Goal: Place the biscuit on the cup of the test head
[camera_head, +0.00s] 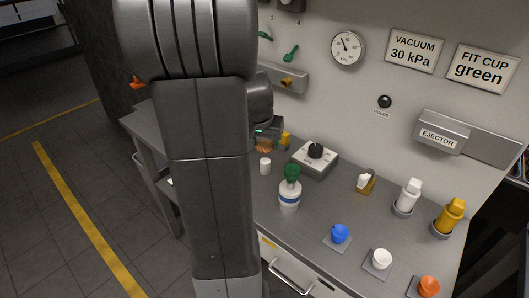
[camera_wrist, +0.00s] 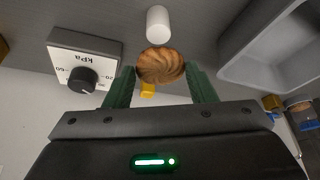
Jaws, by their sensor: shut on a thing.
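The round, swirled golden-brown biscuit (camera_wrist: 160,65) is between the two green fingers of my gripper (camera_wrist: 163,74), which is shut on it. In the head view the biscuit (camera_head: 264,149) shows just right of my arm, near the back of the bench; my gripper (camera_head: 268,133) is partly hidden behind the arm. A white body with a blue band, seemingly the test head (camera_head: 289,199), stands upright on the bench, nearer the front than the biscuit. A green cup (camera_head: 291,173) sits on its top. The biscuit is apart from this cup.
A short white cylinder (camera_head: 265,166) stands near the biscuit and shows in the wrist view (camera_wrist: 158,24). A kPa dial box (camera_head: 315,158) stands behind the test head. Blue (camera_head: 340,233), white (camera_head: 381,258) and orange (camera_head: 429,286) cups are at the front right. A sign reads "FIT CUP green" (camera_head: 482,66).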

